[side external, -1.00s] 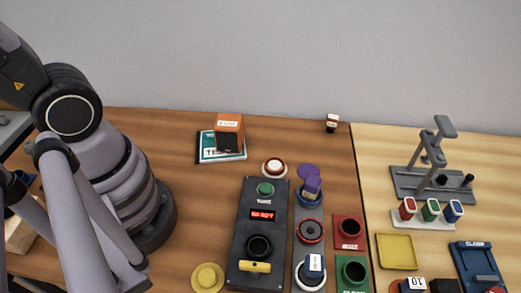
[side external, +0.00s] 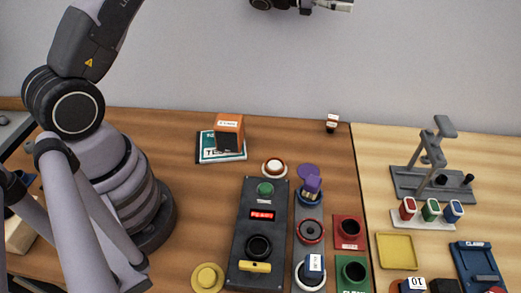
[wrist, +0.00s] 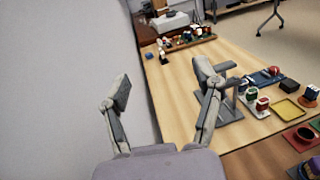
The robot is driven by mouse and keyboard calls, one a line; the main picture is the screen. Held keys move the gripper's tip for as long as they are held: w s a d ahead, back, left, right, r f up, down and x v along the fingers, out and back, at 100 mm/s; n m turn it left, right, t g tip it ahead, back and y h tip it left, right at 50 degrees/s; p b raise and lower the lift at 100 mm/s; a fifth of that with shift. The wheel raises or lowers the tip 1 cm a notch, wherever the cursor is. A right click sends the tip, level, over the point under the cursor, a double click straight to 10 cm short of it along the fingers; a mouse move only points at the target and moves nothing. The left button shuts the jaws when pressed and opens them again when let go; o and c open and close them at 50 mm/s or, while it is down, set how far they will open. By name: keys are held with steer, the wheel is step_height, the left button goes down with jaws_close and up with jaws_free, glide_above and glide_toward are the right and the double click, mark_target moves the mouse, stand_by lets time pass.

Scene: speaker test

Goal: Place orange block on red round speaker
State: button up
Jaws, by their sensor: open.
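An orange block (side external: 229,124) with a white label and a dark lower face stands on a teal-and-white flat item (side external: 216,153) at the back of the brown table. A round black speaker with a red ring (side external: 309,231) sits in the middle of a grey strip, between a blue-ringed one and a white-ringed one. My gripper (side external: 340,5) is high above the table at the top edge of the side view, mostly cut off. In the wrist view my gripper (wrist: 165,88) has its fingers wide apart with nothing between them. The orange block is not in the wrist view.
A black control panel (side external: 244,225) stands left of the strip. Purple and white-labelled blocks (side external: 312,184) stand on neighbouring speakers. Red and green square holders (side external: 348,231) are to the right. A grey stand (side external: 432,160) rises on the light table.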

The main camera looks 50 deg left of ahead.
mark_target(334, 120)
step_height(334, 120, down, 33)
steer(key=shift+f, duration=0.1)
steer(key=shift+x, duration=1.2)
steer(key=shift+w+d+f, duration=0.1)
steer(key=shift+w+d, duration=0.05)
steer(key=shift+d, duration=0.15)
jaws_close()
